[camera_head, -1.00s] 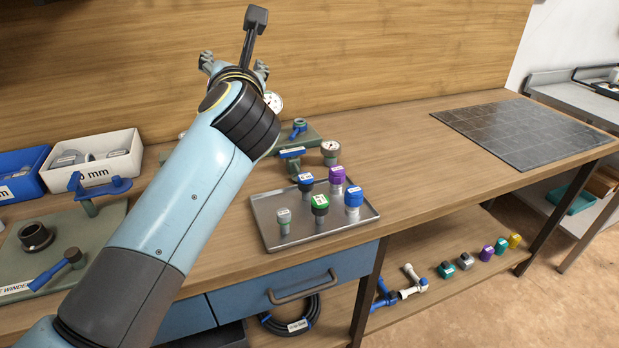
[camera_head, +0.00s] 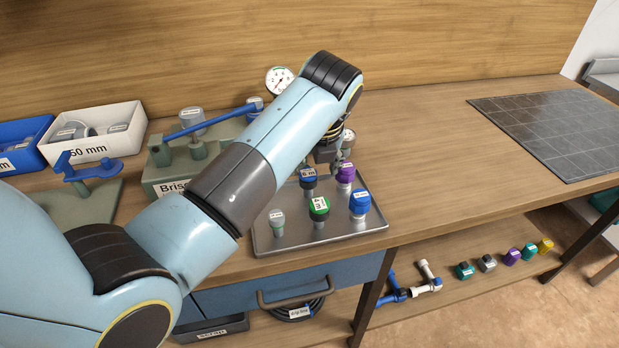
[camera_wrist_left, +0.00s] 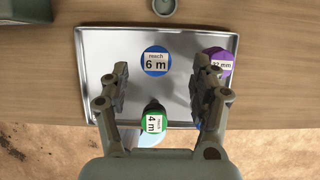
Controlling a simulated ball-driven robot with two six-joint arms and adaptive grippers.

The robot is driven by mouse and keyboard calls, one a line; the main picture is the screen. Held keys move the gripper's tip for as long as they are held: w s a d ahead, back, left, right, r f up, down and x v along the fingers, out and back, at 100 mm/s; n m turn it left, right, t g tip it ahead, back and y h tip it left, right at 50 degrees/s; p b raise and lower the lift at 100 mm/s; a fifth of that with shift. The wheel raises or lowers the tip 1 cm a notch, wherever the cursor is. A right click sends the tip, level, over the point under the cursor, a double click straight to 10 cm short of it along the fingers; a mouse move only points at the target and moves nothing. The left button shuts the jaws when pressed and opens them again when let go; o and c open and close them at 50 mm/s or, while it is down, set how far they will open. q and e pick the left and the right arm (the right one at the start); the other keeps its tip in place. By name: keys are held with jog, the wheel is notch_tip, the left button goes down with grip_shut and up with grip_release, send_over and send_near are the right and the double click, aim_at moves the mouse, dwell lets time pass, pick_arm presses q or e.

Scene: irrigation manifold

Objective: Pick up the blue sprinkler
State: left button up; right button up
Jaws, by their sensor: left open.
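A blue-topped sprinkler (camera_head: 307,178) labelled "6 m" stands upright in a metal tray (camera_head: 290,240). In the left wrist view its round blue cap (camera_wrist_left: 156,60) reads "reach 6 m" and appears between the spread fingers, toward the tray's far side. A second blue-topped piece (camera_head: 359,203) stands at the tray's right; in the wrist view a finger mostly hides it. My left gripper (camera_head: 339,165) is above the tray's back part, near the purple-capped piece. In the wrist view the gripper (camera_wrist_left: 161,70) is open and empty. My right gripper is not in view.
The tray also holds a green "4 m" piece (camera_head: 319,208), a purple-capped piece (camera_head: 345,173) and a grey one (camera_head: 277,220). A gauge (camera_head: 280,80) stands behind. The bench right of the tray is clear up to a dark mat (camera_head: 560,125).

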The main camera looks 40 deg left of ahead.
aim_at(308, 173)
pick_arm(q)
jog(key=x, duration=0.3)
jog(key=shift+a+f+p, duration=0.3)
jog(key=shift+f, duration=0.3)
jog(key=c, duration=1.2)
jog(key=shift+c, duration=0.2)
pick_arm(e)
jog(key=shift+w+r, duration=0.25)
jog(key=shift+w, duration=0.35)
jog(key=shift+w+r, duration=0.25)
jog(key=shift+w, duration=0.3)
